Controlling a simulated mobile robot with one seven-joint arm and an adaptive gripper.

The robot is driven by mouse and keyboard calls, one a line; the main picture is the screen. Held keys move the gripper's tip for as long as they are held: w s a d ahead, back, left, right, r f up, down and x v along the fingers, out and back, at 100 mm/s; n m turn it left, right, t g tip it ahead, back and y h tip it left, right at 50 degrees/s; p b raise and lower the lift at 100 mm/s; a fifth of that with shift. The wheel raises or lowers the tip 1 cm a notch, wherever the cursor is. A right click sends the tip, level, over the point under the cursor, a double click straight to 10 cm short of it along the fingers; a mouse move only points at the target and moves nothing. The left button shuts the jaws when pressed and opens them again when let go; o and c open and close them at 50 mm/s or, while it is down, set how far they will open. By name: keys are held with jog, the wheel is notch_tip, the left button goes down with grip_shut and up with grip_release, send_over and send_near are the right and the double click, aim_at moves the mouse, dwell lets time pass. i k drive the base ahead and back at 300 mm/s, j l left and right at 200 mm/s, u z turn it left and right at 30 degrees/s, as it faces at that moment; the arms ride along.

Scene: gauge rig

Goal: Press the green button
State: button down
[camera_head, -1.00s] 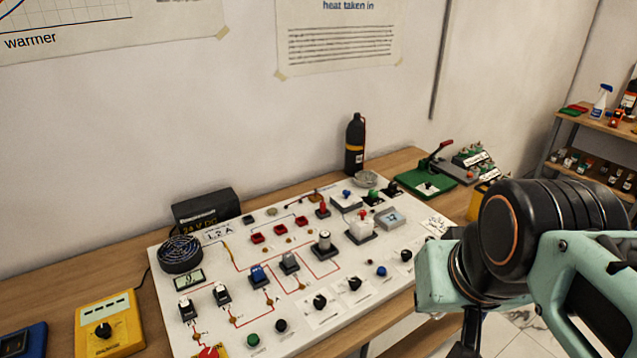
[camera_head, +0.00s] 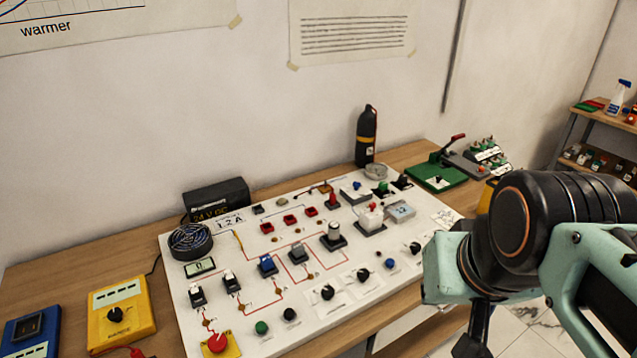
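The green button (camera_head: 262,328) is a small round dark-green cap at the front left of the white panel (camera_head: 345,315). It stands between a red mushroom button (camera_head: 216,343) and a black round knob or button (camera_head: 289,314). A second green-topped part (camera_head: 383,187) sits at the panel's back right. My arm fills the right side of the picture, to the right of the panel and well away from the front green button. A dark part of it runs out of the bottom edge; no gripper fingertips show.
The panel carries several switches, knobs and red terminals. A yellow meter (camera_head: 121,316) and a blue meter (camera_head: 30,336) lie to its left. A black power box (camera_head: 216,198), a dark bottle (camera_head: 366,138) and a green-based lever device (camera_head: 437,174) stand behind. Open floor lies at the lower right.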

aim_at(261, 328)
jog(key=u, duration=1.25)
jog(key=j+z, duration=0.6)
jog(key=j, duration=0.15)
